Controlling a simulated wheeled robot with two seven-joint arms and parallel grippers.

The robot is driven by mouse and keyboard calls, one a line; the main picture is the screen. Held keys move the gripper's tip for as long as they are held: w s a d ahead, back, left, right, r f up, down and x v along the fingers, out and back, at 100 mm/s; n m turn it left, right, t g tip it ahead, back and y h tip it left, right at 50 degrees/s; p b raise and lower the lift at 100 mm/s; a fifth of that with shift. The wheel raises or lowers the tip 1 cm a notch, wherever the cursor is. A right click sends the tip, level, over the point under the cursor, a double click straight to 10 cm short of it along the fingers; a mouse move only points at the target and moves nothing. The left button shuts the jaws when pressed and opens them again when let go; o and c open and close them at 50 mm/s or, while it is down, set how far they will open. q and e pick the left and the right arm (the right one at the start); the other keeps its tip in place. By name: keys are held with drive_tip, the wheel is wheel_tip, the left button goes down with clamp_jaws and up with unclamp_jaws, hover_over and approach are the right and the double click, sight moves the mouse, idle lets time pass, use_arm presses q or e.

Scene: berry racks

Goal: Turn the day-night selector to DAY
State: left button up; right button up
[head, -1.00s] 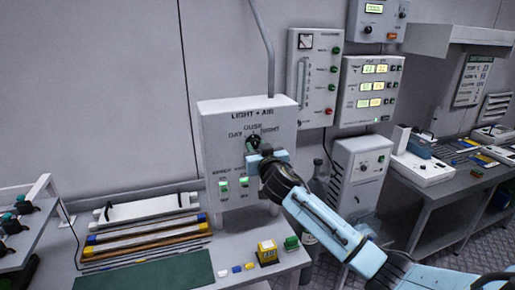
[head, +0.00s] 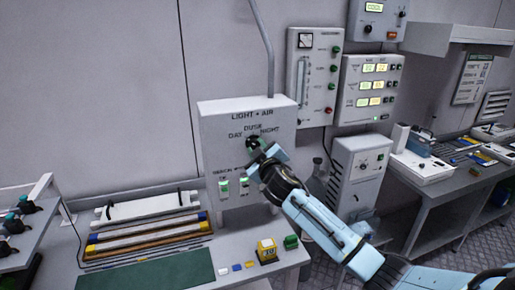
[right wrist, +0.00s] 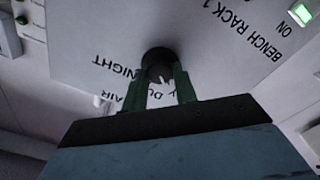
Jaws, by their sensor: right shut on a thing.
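The day-night selector (head: 251,141) is a dark round knob on the grey LIGHT + AIR box (head: 222,122). The labels DAY, DUSK and NIGHT run around its top from left to right. My right gripper (head: 258,148) is at the knob, coming from the lower right and covering part of it. In the right wrist view the two green fingers of the gripper (right wrist: 159,88) are shut on the dark knob (right wrist: 156,58). A small pale mark shows between them. I cannot tell exactly which label the knob points to. My left gripper is not in view.
Lit green switches (head: 244,182) sit on the box below the selector. A bench (head: 220,245) in front holds tubes, a green mat (head: 150,276) and a yellow block (head: 267,250). Other control panels (head: 314,75) hang on the wall to the right.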

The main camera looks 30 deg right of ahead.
drive_tip(key=shift+r, duration=0.1)
idle(0.4)
drive_tip(key=o, duration=1)
drive_tip(key=shift+s+a, duration=0.15)
drive_tip(key=shift+s, duration=0.4)
drive_tip(key=b+v, duration=0.2)
drive_tip(key=v, duration=1)
drive_tip(key=shift+s, duration=0.15)
